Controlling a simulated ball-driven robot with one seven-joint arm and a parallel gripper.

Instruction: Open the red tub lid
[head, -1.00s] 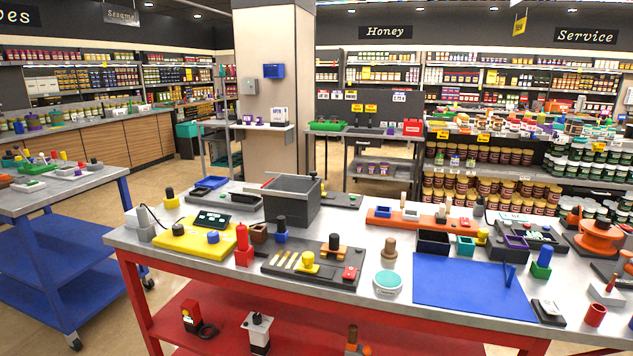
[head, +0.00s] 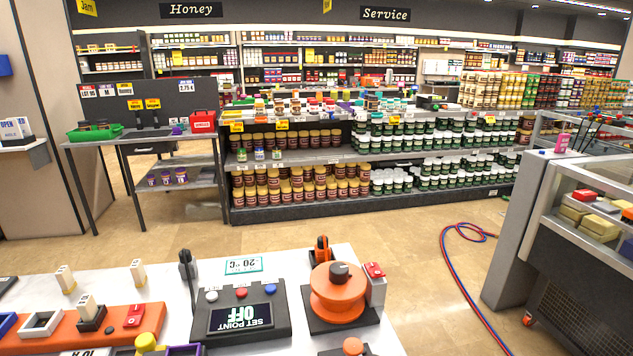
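A red tub-like box (head: 203,122) with a white label stands at the right end of a grey side table (head: 140,142) in the back left. It is small in the view, and I cannot tell its lid apart from its body or whether it is open. My gripper is not in view.
A green tray (head: 95,133) sits on the same side table. A white bench with a set-point box (head: 241,310) and an orange pump-like device (head: 337,292) fills the near edge. Red and blue hoses (head: 462,236) lie on the floor at right. Open floor lies between bench and shelves.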

